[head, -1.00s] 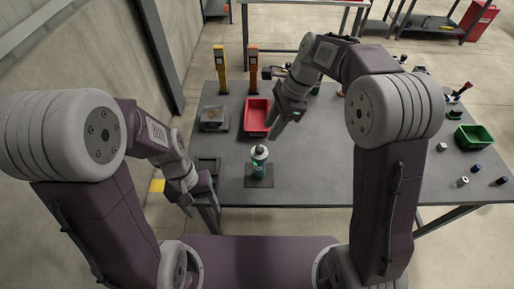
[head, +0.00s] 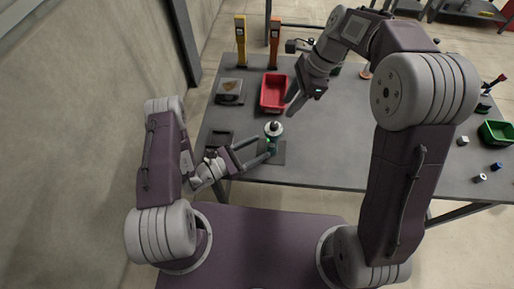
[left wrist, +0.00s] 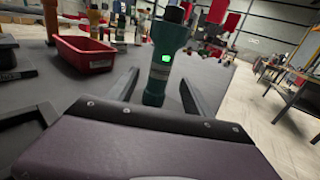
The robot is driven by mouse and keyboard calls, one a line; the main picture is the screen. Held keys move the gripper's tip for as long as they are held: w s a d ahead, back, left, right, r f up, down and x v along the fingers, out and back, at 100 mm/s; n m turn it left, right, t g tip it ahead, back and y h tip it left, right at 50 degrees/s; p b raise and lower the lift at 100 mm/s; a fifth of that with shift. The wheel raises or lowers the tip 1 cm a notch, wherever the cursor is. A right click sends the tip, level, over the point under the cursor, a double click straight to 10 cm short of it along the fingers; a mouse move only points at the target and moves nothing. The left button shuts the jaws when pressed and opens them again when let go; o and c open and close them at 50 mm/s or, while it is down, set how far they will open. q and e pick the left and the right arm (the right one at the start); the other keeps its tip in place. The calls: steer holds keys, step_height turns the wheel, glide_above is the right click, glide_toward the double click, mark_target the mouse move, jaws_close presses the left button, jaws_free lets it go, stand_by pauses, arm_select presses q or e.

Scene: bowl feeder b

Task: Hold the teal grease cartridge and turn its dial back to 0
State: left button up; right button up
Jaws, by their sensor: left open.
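In the left wrist view the cartridge (left wrist: 165,65) shows a lit green spot and a pale label; the dial's reading is not legible. My left gripper (head: 267,148) is open, its fingers reaching in from the left on either side of the cartridge. The left wrist view shows a gap beside the fingers. My right gripper (head: 293,107) hangs above and behind the cartridge, apart from it; its finger gap is unclear.
A red bin (head: 273,105) stands behind the cartridge. A dark tray (head: 218,140) lies to its left, with a grey device (head: 229,91) farther back. A green bin (head: 497,134) and small parts are at the right. The table's middle right is clear.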

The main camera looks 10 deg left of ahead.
arm_select(q)
steer(key=x, duration=0.9)
jaws_close()
stand_by(1.4)
